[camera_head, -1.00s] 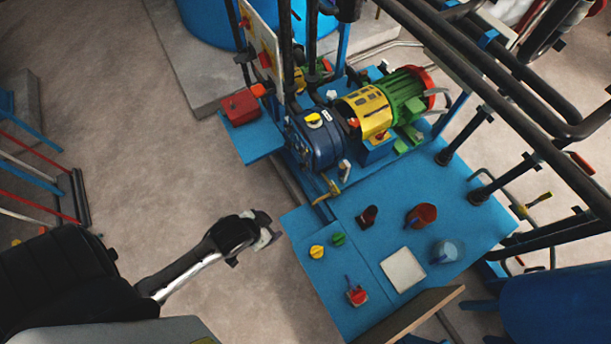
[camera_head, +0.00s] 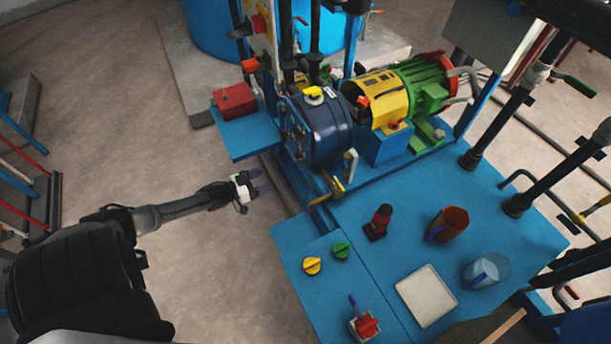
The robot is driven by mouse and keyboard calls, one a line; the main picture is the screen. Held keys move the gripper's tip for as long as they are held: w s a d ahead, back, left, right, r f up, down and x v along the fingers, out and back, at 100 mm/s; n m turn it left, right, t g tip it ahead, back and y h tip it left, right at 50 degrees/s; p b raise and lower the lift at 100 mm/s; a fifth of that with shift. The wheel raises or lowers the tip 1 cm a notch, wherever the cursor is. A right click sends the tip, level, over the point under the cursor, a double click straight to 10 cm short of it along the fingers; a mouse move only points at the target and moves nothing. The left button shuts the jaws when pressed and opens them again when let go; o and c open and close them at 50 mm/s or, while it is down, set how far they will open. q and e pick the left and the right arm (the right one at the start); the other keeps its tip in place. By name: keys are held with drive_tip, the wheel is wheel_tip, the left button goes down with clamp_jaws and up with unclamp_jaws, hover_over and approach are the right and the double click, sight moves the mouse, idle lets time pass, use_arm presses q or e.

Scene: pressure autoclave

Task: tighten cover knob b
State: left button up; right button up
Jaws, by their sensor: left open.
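The blue round pump housing (camera_head: 328,132) stands on the blue bench, with a yellow cap on top. Its cover side (camera_head: 294,135) faces left and carries small fittings; I cannot tell which of them is cover knob b. A yellow knob (camera_head: 312,266) and a green knob (camera_head: 341,250) lie on the lower bench panel. My left gripper (camera_head: 263,181) is open and empty, in the air to the lower left of the housing, its two fingers pointing right. It touches nothing. My right gripper is not in view.
A green and yellow motor (camera_head: 402,94) stands right of the housing. A red box (camera_head: 234,101) sits on the left blue shelf. A red-brown cup (camera_head: 448,225), clear beaker (camera_head: 486,270) and white tray (camera_head: 426,295) are on the bench.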

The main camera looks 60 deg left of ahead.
sight(298, 159)
use_arm(q)
drive_tip(key=shift+m+t+h, duration=0.3)
drive_tip(key=shift+t+h, duration=0.3)
drive_tip(key=w+b, duration=0.2)
drive_tip(key=w, duration=0.2)
drive_tip(key=w+b, duration=0.1)
drive_tip(key=w, duration=0.4)
drive_tip(key=w+a+b, duration=0.1)
drive_tip(key=w+b, duration=0.1)
drive_tip(key=w, duration=0.3)
drive_tip(key=shift+w+f+b, duration=0.1)
drive_tip(key=shift+f+b, duration=0.15)
drive_tip(key=shift+b, duration=0.05)
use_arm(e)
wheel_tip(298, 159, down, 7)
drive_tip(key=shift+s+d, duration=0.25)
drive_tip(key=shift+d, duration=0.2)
use_arm(q)
drive_tip(key=c, duration=0.9)
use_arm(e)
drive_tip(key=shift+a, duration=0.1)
